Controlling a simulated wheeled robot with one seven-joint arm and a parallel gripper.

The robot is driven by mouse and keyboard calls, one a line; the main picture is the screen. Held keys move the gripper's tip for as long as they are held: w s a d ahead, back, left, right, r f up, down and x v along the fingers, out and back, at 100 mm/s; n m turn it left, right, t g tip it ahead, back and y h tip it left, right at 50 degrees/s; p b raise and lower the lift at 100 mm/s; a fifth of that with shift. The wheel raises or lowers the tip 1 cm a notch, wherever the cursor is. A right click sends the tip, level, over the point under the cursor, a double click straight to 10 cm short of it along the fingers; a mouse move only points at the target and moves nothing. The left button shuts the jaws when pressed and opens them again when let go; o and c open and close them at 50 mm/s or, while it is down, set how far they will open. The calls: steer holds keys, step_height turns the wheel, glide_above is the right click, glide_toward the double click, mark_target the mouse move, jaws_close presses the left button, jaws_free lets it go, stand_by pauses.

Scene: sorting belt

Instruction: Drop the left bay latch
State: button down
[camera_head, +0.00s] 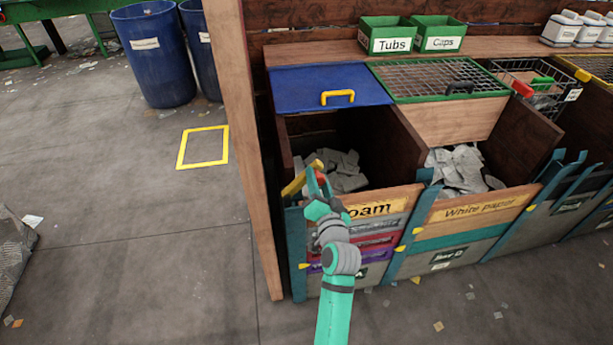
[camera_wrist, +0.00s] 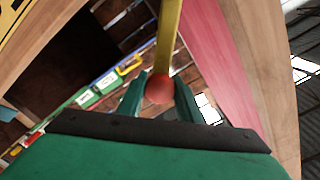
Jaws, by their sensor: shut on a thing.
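The left bay is the wooden bay with the "Foam" label (camera_head: 378,209) on its front board. Its latch is a yellow bar (camera_head: 296,184) with a red end, at the bay's front left corner post. In the wrist view the yellow bar (camera_wrist: 168,35) runs up from a red ball knob (camera_wrist: 159,88). My gripper (camera_head: 318,183) is shut on the latch at its red knob; in the wrist view the fingers (camera_wrist: 159,97) stand on either side of it. In the head view the bar slants, and my fingers partly hide the knob.
A blue lid (camera_head: 330,88) with a yellow handle lies behind the bay opening. Grey scraps (camera_head: 345,172) lie inside. The "White paper" bay (camera_head: 480,207) adjoins on the right. A tall wooden post (camera_head: 240,130) stands close on the left. Open floor lies left of it.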

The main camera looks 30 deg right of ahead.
steer(key=s+d+f+m, duration=0.1)
steer(key=d+f+m, duration=0.3)
steer(key=f+m, duration=0.5)
steer(key=shift+f+m, duration=0.4)
steer(key=shift+f, duration=0.35)
steer(key=c, duration=1.3)
jaws_free()
steer(key=shift+o, duration=0.2)
steer(key=shift+s, duration=0.1)
steer(key=v, duration=1)
steer(key=shift+s, duration=0.4)
